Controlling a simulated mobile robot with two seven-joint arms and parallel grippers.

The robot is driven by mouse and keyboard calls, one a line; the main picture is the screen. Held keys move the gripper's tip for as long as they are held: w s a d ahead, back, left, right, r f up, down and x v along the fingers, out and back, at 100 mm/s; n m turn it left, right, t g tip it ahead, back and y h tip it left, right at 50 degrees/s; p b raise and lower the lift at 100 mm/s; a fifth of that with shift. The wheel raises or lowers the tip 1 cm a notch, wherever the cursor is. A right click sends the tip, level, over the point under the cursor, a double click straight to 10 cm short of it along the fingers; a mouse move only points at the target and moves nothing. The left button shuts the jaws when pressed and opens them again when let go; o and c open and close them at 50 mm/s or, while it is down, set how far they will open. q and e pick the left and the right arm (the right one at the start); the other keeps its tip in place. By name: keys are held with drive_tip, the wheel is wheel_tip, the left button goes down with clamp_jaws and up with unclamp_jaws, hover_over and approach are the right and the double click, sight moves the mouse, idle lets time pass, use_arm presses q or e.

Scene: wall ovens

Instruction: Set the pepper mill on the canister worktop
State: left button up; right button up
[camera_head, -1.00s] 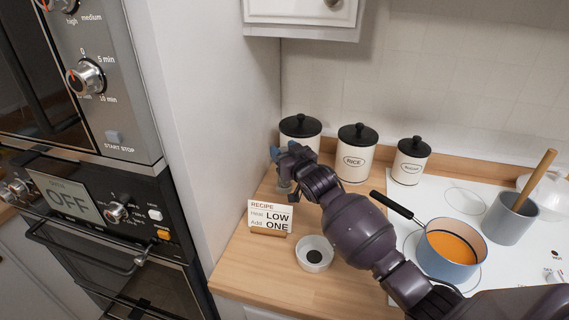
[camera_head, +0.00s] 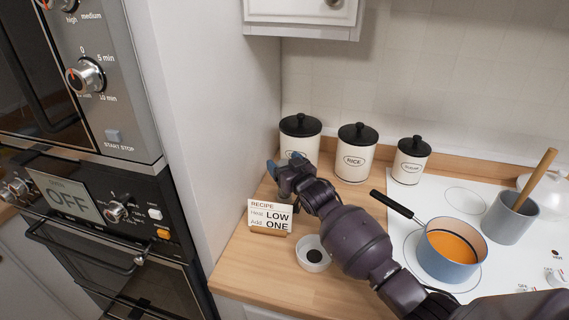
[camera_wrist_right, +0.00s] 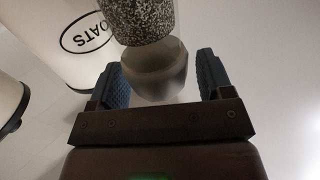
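The pepper mill shows in the right wrist view, with a speckled glass part (camera_wrist_right: 140,18) cut off by the top edge and a pale, cup-like end (camera_wrist_right: 155,72). My right gripper (camera_wrist_right: 163,75) has its blue fingers on either side of that pale end, with a gap visible at the right finger. In the head view my right gripper (camera_head: 284,166) is low over the canister worktop (camera_head: 262,262), in front of the leftmost canister (camera_head: 300,128). It hides the mill there, so I cannot tell whether the mill touches the wood. My left gripper is not in view.
Two more black-lidded canisters, rice (camera_head: 353,160) and a smaller one (camera_head: 410,165), stand along the wall. A recipe card (camera_head: 270,217) and small white bowl (camera_head: 313,262) are in front of my gripper. A blue pot (camera_head: 450,265) sits on the hob at right.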

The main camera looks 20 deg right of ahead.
drive_tip(key=shift+r, duration=0.15)
drive_tip(key=s+d, duration=0.1)
drive_tip(key=s, duration=0.6)
drive_tip(key=shift+s+d, duration=0.2)
idle(0.4)
